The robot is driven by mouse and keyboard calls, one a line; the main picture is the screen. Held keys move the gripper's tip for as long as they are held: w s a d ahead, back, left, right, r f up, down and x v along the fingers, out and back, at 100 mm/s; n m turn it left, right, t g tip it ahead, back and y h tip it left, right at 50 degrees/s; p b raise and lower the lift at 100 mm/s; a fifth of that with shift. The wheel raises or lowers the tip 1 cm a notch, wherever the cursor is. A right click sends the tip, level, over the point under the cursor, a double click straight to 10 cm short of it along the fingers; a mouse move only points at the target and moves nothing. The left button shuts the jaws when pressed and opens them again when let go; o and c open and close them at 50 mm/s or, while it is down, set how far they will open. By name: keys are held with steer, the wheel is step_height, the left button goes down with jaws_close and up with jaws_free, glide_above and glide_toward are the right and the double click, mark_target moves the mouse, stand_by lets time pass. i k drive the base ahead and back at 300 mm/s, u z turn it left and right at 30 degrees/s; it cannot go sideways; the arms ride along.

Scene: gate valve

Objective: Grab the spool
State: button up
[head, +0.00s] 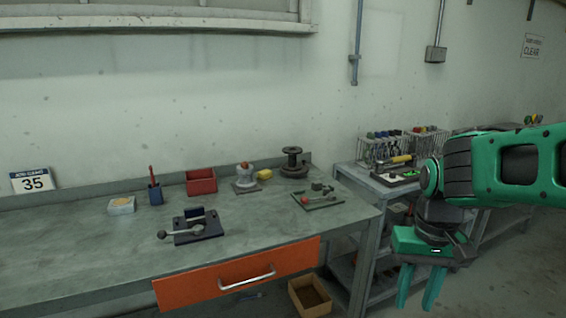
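A dark brown spool (292,161) stands upright at the back right of the grey workbench (100,240), near the wall. It has a wide flange at the top and a wider one at the bottom. My gripper (419,292) hangs pointing down at the right, beyond the bench's right end and in front of the shelf unit. Its two green fingers are apart with nothing visible between them. It is well apart from the spool, to its right and lower in the picture.
A grey and white fitting (246,176) and a yellow piece (264,174) stand left of the spool; a green plate with parts (318,200) lies in front. A red bin (201,182) and clamp (194,226) are farther left. The orange drawer (235,275) has a protruding handle.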

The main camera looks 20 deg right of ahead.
mark_target(292, 151)
steer(key=i, duration=0.95)
steer(key=z, duration=0.05)
